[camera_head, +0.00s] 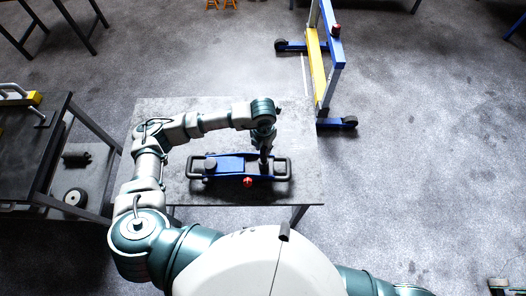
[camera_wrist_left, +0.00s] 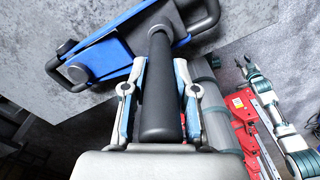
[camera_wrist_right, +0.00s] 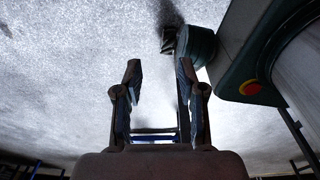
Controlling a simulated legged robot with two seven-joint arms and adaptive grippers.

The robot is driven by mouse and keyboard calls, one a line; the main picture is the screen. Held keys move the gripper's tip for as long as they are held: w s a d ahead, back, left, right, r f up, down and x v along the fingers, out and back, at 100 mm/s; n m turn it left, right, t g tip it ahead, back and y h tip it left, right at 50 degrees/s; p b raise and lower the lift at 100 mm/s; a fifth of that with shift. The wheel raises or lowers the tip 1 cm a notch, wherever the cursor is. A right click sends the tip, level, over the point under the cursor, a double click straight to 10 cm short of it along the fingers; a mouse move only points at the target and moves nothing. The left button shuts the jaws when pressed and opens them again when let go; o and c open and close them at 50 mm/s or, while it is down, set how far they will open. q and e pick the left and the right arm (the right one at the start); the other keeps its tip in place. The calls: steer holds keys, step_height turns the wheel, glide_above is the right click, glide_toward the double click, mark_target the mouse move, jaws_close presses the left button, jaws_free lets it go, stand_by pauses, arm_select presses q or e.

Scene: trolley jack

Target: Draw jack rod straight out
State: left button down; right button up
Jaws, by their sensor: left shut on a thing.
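The blue trolley jack (camera_head: 230,164) lies on the grey table (camera_head: 160,120), with a dark loop handle at each end. It also shows at the top of the left wrist view (camera_wrist_left: 125,45). The black jack rod (camera_wrist_left: 158,105) stands up from the jack's right part and runs between my left fingers toward the palm. My left gripper (camera_wrist_left: 160,72) is shut on the rod; in the head view it is above the jack's right end (camera_head: 265,143). The rod's lower end is hidden at the jack. My right gripper (camera_wrist_right: 157,78) is open and empty, and is outside the head view.
A red knob (camera_head: 248,182) sits at the jack's near side. A blue and yellow wheeled frame (camera_head: 318,60) stands behind the table's right side. A dark workbench (camera_head: 40,140) is at the left. The table's left and back parts are clear.

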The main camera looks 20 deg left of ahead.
arm_select(q)
steer(key=shift+r+p, duration=0.95)
steer(key=shift+r, duration=1.3)
arm_select(e)
steer(key=shift+a+r, duration=0.15)
steer(key=shift+r, duration=0.4)
steer(key=shift+a+r, duration=0.15)
steer(key=shift+r, duration=0.35)
arm_select(q)
steer(key=shift+r+p, duration=1.3)
steer(key=shift+r, duration=1.2)
arm_select(e)
step_height(320, 180, up, 2)
steer(key=shift+r, duration=0.25)
arm_select(q)
steer(key=shift+f, duration=0.1)
arm_select(e)
steer(key=shift+a+f, duration=0.1)
